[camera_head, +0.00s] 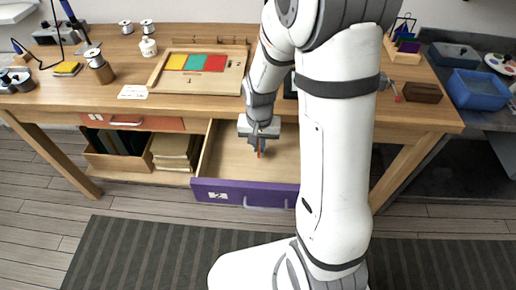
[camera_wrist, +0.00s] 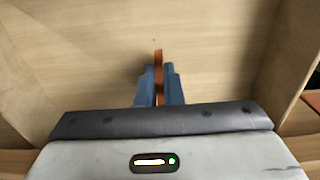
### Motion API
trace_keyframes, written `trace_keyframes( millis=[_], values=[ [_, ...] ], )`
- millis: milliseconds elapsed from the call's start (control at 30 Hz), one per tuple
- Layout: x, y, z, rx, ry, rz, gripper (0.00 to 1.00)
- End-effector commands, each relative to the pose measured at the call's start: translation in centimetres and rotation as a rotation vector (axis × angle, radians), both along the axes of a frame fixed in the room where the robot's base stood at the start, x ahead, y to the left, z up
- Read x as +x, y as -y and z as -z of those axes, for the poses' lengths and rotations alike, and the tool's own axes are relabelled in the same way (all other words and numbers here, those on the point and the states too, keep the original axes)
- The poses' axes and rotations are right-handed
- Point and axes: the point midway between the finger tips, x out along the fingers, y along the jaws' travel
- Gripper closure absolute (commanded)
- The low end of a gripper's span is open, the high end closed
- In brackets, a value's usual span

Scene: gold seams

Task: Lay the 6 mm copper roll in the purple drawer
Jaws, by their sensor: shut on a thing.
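The purple drawer (camera_head: 230,193), marked 2, is pulled out under the workbench, and its visible wooden floor is bare. My gripper (camera_head: 260,146) is over the open drawer, pointing down into it. In the wrist view my gripper (camera_wrist: 159,88) has its two blue-grey fingers shut on the copper roll (camera_wrist: 158,62), a thin copper-coloured piece seen edge-on. A small orange-red bit of the roll (camera_head: 261,154) shows below the fingers in the head view. Whether the roll touches the drawer floor I cannot tell. My arm hides the right part of the drawer.
The bench top (camera_head: 200,103) overhangs the drawer's back.

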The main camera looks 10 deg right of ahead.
Motion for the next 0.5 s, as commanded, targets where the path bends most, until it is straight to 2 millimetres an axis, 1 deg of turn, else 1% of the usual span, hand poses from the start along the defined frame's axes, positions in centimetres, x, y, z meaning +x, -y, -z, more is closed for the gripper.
trace_keyframes(
  millis=[33, 100, 333, 467, 500],
  values=[
    [-0.1, 0.0, 1.0, -0.001, -0.004, 0.0, 1.0],
    [0.0, 0.0, 1.7, 0.0, -0.003, 0.0, 1.0],
    [0.0, 0.0, 1.8, 0.0, 0.0, -0.001, 1.0],
    [0.0, 0.0, 2.2, 0.0, 0.0, -0.001, 1.0],
    [0.0, -0.1, 2.1, 0.0, 0.0, -0.001, 0.91]
  ],
)
